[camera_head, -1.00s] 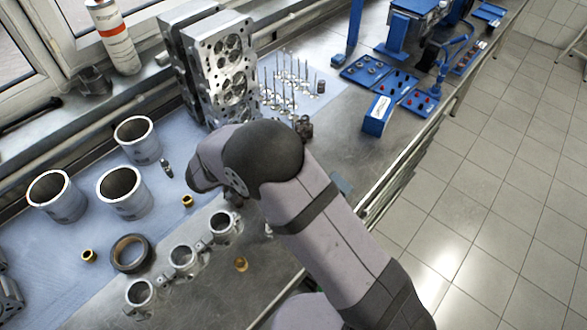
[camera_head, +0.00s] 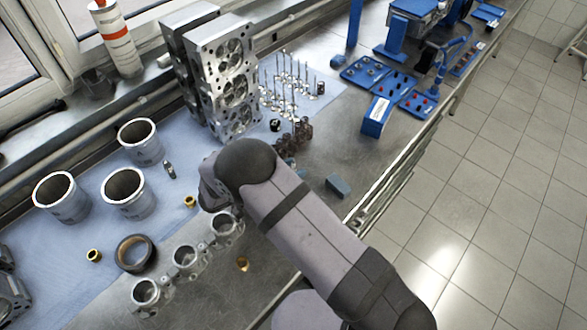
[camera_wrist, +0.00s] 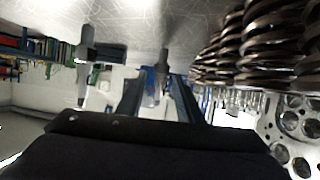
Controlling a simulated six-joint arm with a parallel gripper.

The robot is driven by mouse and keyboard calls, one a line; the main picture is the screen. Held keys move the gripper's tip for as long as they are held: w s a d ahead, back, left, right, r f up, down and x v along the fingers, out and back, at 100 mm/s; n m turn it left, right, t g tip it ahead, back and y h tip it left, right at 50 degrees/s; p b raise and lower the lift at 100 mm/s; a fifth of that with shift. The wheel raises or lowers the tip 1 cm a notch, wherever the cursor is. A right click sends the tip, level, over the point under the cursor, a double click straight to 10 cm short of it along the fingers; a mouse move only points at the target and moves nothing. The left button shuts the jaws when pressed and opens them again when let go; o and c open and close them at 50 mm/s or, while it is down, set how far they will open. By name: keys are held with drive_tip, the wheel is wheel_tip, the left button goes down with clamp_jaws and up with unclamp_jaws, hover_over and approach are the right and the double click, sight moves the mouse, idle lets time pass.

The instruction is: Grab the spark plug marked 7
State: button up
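In the wrist view, which looks upside down, the two fingers of my gripper (camera_wrist: 158,82) stand apart. A small grey upright thing, likely a spark plug (camera_wrist: 163,60), shows in line with the gap between them. I cannot tell whether it is between the fingers or just beyond them. A second similar upright thing (camera_wrist: 87,45) stands apart to the left. No number is legible on either.
Dark coil springs (camera_wrist: 245,42) are close on the right in the wrist view. Bare bench (camera_head: 350,150) lies right of the valves.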

drive_tip(key=shift+p+x, duration=1.1)
drive_tip(key=shift+x, duration=1.45)
clamp_jaws()
